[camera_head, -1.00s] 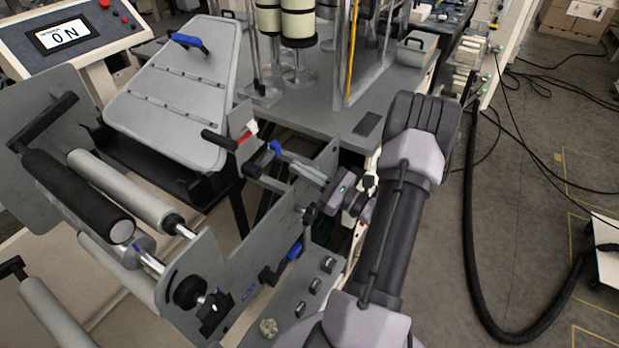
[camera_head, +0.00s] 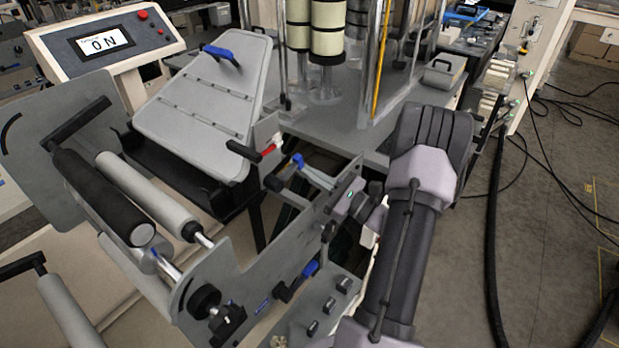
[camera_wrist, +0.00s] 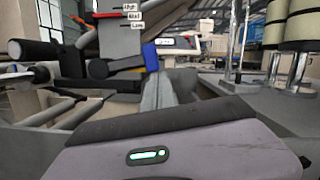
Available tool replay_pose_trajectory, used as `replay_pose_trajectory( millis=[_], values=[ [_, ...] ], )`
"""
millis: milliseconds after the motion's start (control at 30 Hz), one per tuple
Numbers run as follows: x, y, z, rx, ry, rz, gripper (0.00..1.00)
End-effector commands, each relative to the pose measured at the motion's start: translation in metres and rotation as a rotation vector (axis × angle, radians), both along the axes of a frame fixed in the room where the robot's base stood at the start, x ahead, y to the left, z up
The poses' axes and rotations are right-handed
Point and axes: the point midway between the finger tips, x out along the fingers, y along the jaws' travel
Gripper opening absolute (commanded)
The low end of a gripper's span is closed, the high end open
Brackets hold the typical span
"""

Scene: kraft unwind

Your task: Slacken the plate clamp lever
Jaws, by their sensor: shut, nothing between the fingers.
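Two black lever handles stand by a grey upright plate on the machine, and I cannot tell which is the plate clamp lever. One lever (camera_head: 243,151) has a red part and white labels beside it; it shows at the top of the wrist view (camera_wrist: 103,17). The nearer lever (camera_head: 276,182) has a blue end piece (camera_head: 298,160); in the wrist view its blue piece (camera_wrist: 150,57) sits just past my fingertips. My gripper (camera_head: 312,172) is shut and empty, its grey fingers (camera_wrist: 158,82) pointing at that blue piece. I cannot tell whether they touch it.
Rollers (camera_head: 105,200) lie to the left, and a hinged grey panel (camera_head: 200,95) with a blue handle stands behind. A grey side plate (camera_head: 255,255) with knobs and another blue-marked lever (camera_head: 296,280) is below my gripper. Open floor (camera_head: 550,230) with cables lies right.

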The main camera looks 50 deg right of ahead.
Motion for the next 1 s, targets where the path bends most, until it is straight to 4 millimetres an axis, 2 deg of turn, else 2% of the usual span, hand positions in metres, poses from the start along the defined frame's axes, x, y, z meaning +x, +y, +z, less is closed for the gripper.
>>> replay_pose_trajectory(
  millis=[500, 1000],
  values=[
    [0.000, 0.000, 0.043, -0.459, -0.039, 0.000, 0.00],
    [-0.001, 0.017, 0.078, -0.451, -0.038, 0.001, 0.00]
  ],
)
